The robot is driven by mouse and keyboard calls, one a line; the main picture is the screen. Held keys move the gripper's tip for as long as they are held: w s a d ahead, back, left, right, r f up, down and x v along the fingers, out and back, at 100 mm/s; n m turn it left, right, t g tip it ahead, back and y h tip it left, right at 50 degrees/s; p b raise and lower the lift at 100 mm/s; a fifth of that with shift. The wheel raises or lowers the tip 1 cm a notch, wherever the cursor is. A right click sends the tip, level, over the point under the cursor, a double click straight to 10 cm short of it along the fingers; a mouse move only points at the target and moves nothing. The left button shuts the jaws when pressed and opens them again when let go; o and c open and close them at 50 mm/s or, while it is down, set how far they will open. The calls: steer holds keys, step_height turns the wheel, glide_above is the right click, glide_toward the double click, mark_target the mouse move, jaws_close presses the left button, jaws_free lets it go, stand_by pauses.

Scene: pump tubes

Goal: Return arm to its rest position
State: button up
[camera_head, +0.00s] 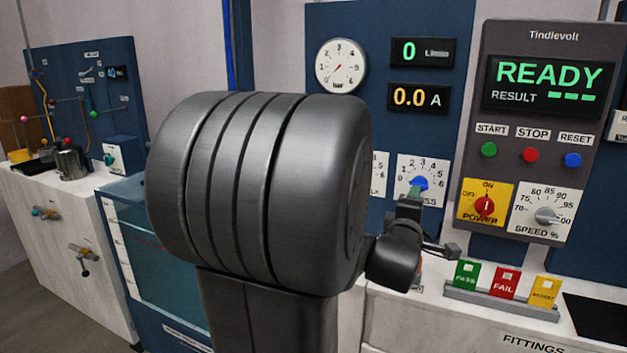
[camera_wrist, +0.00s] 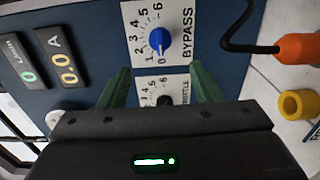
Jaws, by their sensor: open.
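My gripper (camera_wrist: 161,72) is open in the wrist view, its two green fingers spread apart with nothing between the tips. The blue bypass knob (camera_wrist: 160,41) shows just beyond the tips, with its pointer near 0. The dark throttle knob (camera_wrist: 163,100) shows between the fingers, partly hidden by my gripper body. In the head view my arm is extended toward the blue panel (camera_head: 388,30), and its thick dark link covers the middle of the picture. The gripper end is in front of the bypass dial (camera_head: 438,168); whether it touches the knob is unclear.
A grey control box (camera_head: 540,33) reads READY at the right. PASS (camera_head: 466,274), FAIL (camera_head: 504,284) and yellow (camera_head: 544,291) tags stand in a rack below. A water tank (camera_head: 135,235) is at the left. An orange fitting (camera_wrist: 296,48) and yellow ring (camera_wrist: 297,104) lie beside the gripper.

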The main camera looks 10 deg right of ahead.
mark_target(420, 184)
steer(key=x, duration=1.3)
steer(key=shift+w+d+p, duration=0.2)
steer(key=shift+d+p, duration=0.05)
steer(key=shift+p, duration=0.1)
